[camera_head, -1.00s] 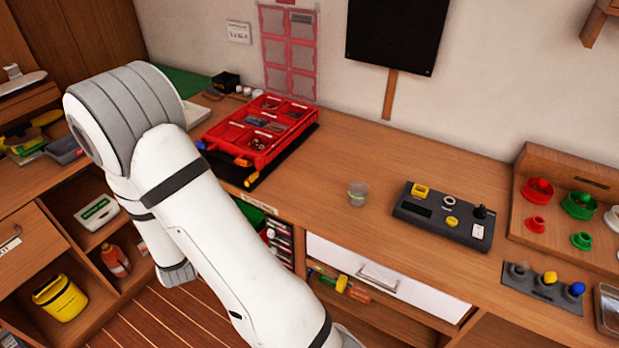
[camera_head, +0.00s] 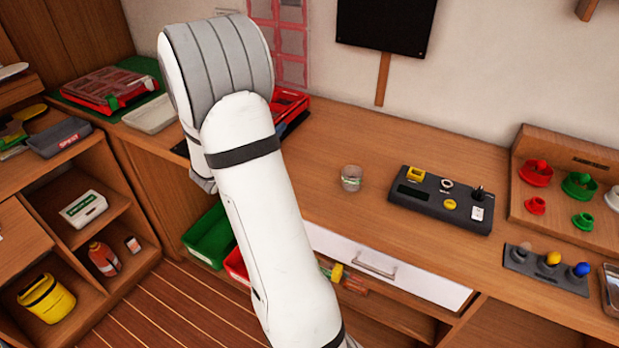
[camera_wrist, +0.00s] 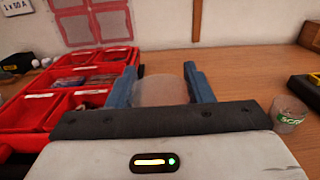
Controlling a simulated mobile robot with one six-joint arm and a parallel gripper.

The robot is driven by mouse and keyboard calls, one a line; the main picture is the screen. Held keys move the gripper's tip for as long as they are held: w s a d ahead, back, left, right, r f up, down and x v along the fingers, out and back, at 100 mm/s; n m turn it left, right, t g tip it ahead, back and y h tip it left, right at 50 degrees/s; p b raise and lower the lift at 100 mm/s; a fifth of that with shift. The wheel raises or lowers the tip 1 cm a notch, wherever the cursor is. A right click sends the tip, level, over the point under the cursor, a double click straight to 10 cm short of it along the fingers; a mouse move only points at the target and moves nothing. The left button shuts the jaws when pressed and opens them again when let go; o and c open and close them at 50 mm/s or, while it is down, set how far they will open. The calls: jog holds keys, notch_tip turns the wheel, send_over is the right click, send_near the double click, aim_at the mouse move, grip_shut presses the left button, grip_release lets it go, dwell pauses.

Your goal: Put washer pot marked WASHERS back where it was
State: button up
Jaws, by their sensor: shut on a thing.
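In the wrist view the two blue fingers of my gripper (camera_wrist: 162,88) are shut on a translucent pot (camera_wrist: 163,92), held between them. No marking on the held pot can be read. A second clear pot (camera_wrist: 290,114) with a green label beginning "SCR" stands on the bench to the right of my gripper. It also shows in the head view (camera_head: 351,178), left of the dark control box. My gripper is not visible in the head view, where my white arm covers much of the bench's left part.
A red compartment tray (camera_wrist: 82,78) lies to the left of my gripper, mostly hidden by my arm in the head view. A dark control box (camera_head: 441,199) sits on the bench at right. Bare wood (camera_head: 400,135) lies behind the standing pot. A green bin (camera_head: 209,236) is below.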

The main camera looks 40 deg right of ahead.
jog(key=s+d+m+g+b, duration=0.1)
jog(key=s+d+m+g, duration=0.3)
jog(key=s+d+g, duration=0.3)
jog(key=shift+t+h, duration=0.3)
jog(key=f, duration=0.2)
jog(key=d+f, duration=0.1)
jog(key=f, duration=0.2)
jog(key=shift+s+d, duration=0.1)
jog(key=shift+s, duration=0.1)
jog(key=shift+f+b, duration=0.3)
jog(key=shift+f, duration=1.8)
jog(key=shift+f, duration=0.2)
jog(key=o, duration=1)
